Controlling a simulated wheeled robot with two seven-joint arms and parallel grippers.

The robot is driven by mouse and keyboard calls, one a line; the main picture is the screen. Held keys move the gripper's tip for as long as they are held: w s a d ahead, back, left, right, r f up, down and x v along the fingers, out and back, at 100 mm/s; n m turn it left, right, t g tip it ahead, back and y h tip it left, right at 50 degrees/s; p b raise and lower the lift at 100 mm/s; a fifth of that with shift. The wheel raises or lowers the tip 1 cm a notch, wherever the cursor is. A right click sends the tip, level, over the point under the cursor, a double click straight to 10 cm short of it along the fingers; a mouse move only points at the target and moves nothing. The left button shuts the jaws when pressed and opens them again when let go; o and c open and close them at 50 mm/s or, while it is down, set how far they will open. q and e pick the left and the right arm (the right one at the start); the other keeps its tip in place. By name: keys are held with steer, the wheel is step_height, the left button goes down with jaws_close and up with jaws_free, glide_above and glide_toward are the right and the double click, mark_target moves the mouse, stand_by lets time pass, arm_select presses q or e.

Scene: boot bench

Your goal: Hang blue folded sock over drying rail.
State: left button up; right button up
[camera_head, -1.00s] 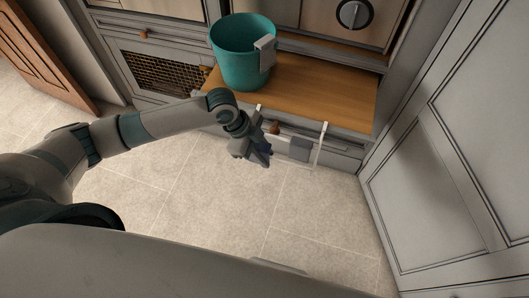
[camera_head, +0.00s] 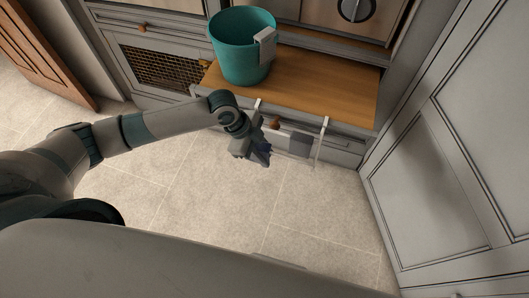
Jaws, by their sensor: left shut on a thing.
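My left gripper (camera_head: 257,156) is in front of the bench, just left of and in front of the drying rail. It is shut on the blue folded sock (camera_head: 264,150), of which only a small dark blue part shows between the fingers. The white drying rail (camera_head: 319,145) hangs from the bench's front edge, with its left upright partly behind my wrist. I cannot tell whether the sock touches the rail. My right gripper is not in view.
A grey piece (camera_head: 300,141) shows at the rail. A teal bucket (camera_head: 238,55) with a grey piece (camera_head: 265,44) on its rim stands on the wooden bench top (camera_head: 322,92). A panelled grey door (camera_head: 440,150) stands at right. The tiled floor (camera_head: 210,205) is clear.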

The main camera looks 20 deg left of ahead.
arm_select(q)
steer(key=shift+f+b, duration=0.35)
steer(key=shift+f, duration=0.55)
steer(key=o, duration=1.1)
